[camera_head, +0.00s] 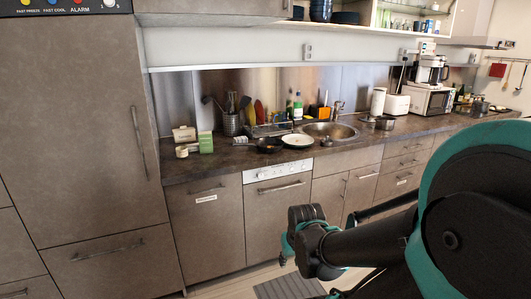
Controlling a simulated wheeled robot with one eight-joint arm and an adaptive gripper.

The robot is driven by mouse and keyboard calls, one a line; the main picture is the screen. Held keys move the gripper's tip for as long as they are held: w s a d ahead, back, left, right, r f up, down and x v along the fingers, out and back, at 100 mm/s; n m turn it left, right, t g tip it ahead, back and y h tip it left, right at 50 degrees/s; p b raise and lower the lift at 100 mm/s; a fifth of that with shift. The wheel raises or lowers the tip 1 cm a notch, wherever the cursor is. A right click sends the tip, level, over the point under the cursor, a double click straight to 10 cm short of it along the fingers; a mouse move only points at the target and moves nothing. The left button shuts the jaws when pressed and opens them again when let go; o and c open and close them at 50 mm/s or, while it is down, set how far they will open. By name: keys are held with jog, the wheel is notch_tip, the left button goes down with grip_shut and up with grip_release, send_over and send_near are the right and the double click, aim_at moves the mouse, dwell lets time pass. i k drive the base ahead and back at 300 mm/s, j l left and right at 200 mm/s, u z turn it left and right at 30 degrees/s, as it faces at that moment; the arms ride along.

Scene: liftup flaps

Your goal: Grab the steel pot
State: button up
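A small steel pot (385,123) stands upright on the countertop, to the right of the sink. Another steel pot (480,107) stands farther right on the same counter, small in the view. I cannot tell which of the two the task means. My gripper end (291,244) is low in front of the cabinets, below counter height and well apart from both pots. Its fingers are mostly hidden behind the dark wrist, so its opening does not show.
The countertop (185,172) holds a white plate (298,141), a black pan (269,145), a utensil holder (232,124), a toaster (397,104) and a microwave (428,101). A tall cabinet (75,120) stands left. Cabinet doors and drawers below are shut.

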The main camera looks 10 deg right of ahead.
aim_at(383, 122)
jog(key=i+l+z, duration=0.15)
jog(key=i+z, duration=0.8)
jog(key=i+j+z, duration=0.1)
jog(key=i+z, duration=0.2)
jog(key=z, duration=0.2)
jog(key=i+l+z, duration=0.25)
jog(key=i, duration=0.65)
jog(key=j, duration=0.1)
